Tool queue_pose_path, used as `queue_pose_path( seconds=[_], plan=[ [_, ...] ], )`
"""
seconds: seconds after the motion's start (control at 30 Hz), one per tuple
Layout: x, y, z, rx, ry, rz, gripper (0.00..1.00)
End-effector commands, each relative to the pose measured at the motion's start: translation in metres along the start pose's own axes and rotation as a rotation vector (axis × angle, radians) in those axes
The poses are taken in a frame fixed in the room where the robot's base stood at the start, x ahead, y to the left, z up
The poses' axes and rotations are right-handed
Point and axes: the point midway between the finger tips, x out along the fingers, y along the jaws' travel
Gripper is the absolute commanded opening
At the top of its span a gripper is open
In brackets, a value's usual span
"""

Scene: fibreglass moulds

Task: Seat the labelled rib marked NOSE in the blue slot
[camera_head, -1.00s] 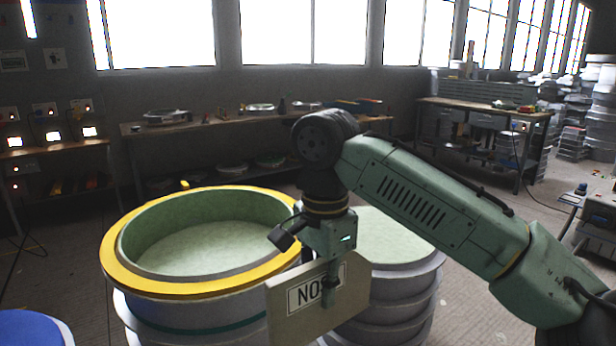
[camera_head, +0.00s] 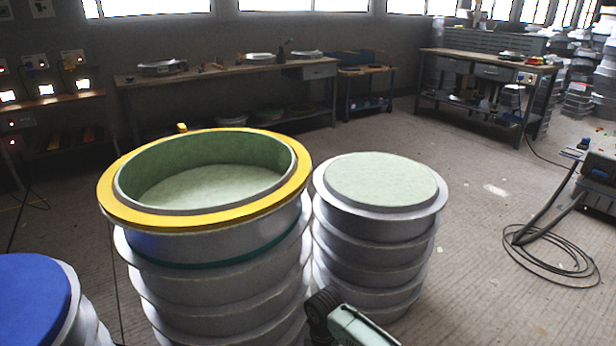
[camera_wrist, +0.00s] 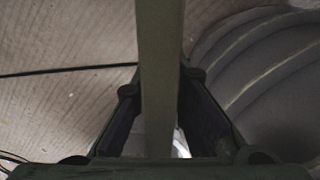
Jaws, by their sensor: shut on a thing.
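The NOSE rib (camera_wrist: 160,50) shows edge-on in the wrist view as a tan upright strip. My gripper (camera_wrist: 160,90) is shut on it, with one dark finger on each side. The rib's label faces out of sight now. In the head view, only a piece of my arm shows at the bottom edge; the gripper and rib are out of that frame. I cannot make out a blue slot in either view. A blue-topped round mould (camera_head: 34,298) stands at the lower left.
A large mould with a yellow rim (camera_head: 118,205) and hollow green inside stands left of centre. A stacked mould with a flat pale-green top (camera_head: 380,180) is right beside it. A cable coil (camera_head: 555,258) lies on the floor at right. Workbenches (camera_head: 480,60) line the back.

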Motion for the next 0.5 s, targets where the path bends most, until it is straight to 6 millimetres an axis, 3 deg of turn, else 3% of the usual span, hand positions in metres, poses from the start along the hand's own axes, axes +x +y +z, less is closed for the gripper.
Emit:
queue_pose_path(
  seconds=[0.03, 0.2, 0.5],
  plan=[
    [0.022, -0.008, 0.01, -0.046, -0.004, -0.004, 0.0],
    [0.061, -0.023, 0.029, -0.172, 0.001, -0.001, 0.0],
    [0.073, -0.028, 0.034, -0.221, 0.005, 0.006, 0.0]
  ],
)
